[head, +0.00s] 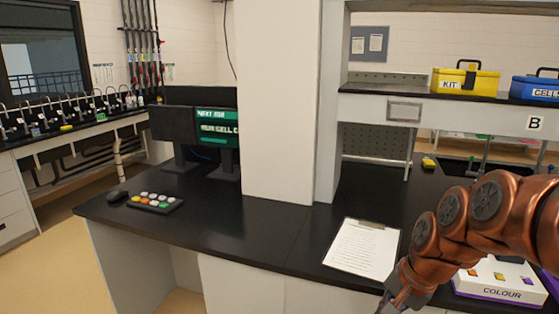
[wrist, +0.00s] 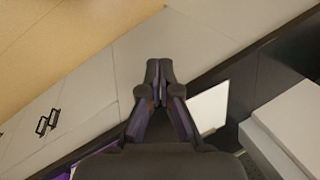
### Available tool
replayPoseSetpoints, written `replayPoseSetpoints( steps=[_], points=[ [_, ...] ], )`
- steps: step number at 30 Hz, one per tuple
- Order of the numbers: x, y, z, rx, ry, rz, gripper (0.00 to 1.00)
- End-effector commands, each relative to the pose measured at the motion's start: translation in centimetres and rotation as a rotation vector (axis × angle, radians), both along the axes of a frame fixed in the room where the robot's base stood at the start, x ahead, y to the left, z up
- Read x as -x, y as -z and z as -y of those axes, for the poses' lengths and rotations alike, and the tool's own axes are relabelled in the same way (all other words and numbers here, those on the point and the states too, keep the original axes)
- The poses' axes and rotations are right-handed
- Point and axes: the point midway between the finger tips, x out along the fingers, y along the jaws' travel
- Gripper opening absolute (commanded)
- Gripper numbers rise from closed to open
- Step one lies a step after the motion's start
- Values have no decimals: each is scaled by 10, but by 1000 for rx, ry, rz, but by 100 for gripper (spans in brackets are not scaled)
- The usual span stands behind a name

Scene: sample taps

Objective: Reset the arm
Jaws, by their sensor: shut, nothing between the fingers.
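My copper-coloured arm (head: 480,215) reaches in from the right of the head view, over the right part of the black bench. My gripper (head: 388,306) is at the bottom edge of the head view, partly cut off, just below the clipboard. In the wrist view my gripper (wrist: 159,64) shows with its two dark fingertips together and nothing between them. It points out over the bench's front edge, with pale cabinet fronts and the tan floor beyond.
A clipboard (head: 364,247) lies on the black bench (head: 270,225). A white COLOUR box (head: 500,287) is under my arm at right. A button pad (head: 155,202) and monitors (head: 218,135) stand at left. A yellow KIT case (head: 465,80) and a blue case (head: 536,87) are on the shelf.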

Motion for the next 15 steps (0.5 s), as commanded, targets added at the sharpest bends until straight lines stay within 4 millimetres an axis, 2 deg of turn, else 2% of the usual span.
replayPoseSetpoints(
  steps=[1,3,9,12,15],
  points=[
    [24,3,-11,33,-87,-20,0],
    [53,9,-21,77,-202,-51,0],
    [139,27,-33,179,-507,-148,0],
    [175,34,-31,210,-624,-194,0],
    [201,40,-28,229,-706,-230,0]
  ],
)
